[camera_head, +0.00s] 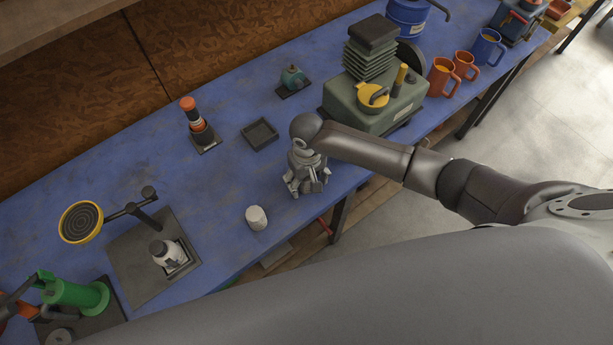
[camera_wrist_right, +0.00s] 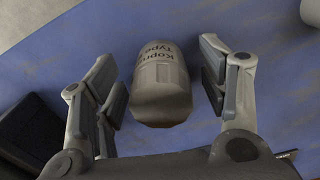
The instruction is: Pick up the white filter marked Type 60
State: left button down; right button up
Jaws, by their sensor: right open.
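A small white filter (camera_head: 256,218) stands on the blue table near its front edge. In the right wrist view the filter (camera_wrist_right: 160,85) has dark lettering that includes "Type"; I cannot read a number. My right gripper (camera_head: 306,182) is open and empty, up and to the right of the filter in the head view. In the right wrist view the filter appears between the two spread fingers, with blue table visible on both sides, and no finger touches it. My left gripper is not in view.
A black square tray (camera_head: 260,134) lies behind the filter. A dark stand plate (camera_head: 140,275) with a white-grey jar (camera_head: 168,253) is to the left. A green-grey machine (camera_head: 375,105) stands right of my gripper.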

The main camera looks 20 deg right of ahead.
jog(key=shift+f, duration=0.65)
jog(key=c, duration=1.1)
jog(key=shift+c, duration=0.3)
jog(key=shift+r, duration=0.2)
